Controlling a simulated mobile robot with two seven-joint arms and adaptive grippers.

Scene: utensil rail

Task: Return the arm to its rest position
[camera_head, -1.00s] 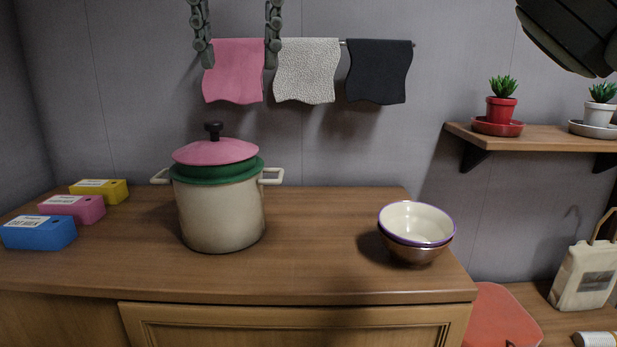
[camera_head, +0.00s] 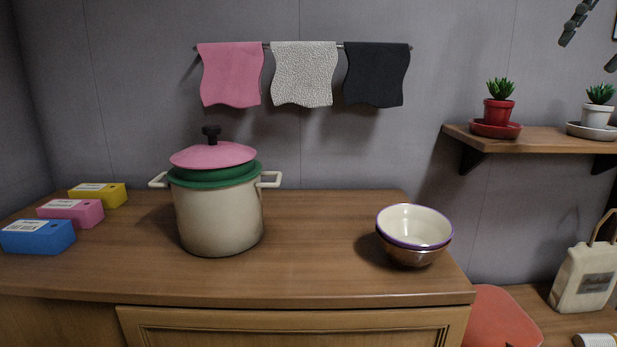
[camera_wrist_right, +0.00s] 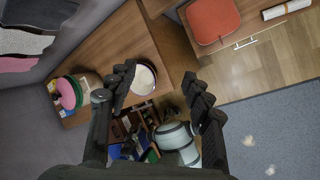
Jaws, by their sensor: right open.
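My right gripper (camera_head: 589,50) shows at the top right corner, in front of the wall above the shelf. Its two fingers are apart and nothing is between them. In the right wrist view the open right gripper (camera_wrist_right: 158,72) frames the counter below, with the white bowl (camera_wrist_right: 143,77) seen behind its left finger. My left gripper is not in view. On the wall rail hang a pink towel (camera_head: 231,75), a white textured towel (camera_head: 304,75) and a dark towel (camera_head: 376,75). No gripper touches them.
On the counter (camera_head: 320,275) stand a cream pot (camera_head: 220,218) with a pink lid, stacked bowls (camera_head: 414,232), and blue, pink and yellow boxes at left. A shelf (camera_head: 550,141) with a red and a white plant pot lies below my right gripper.

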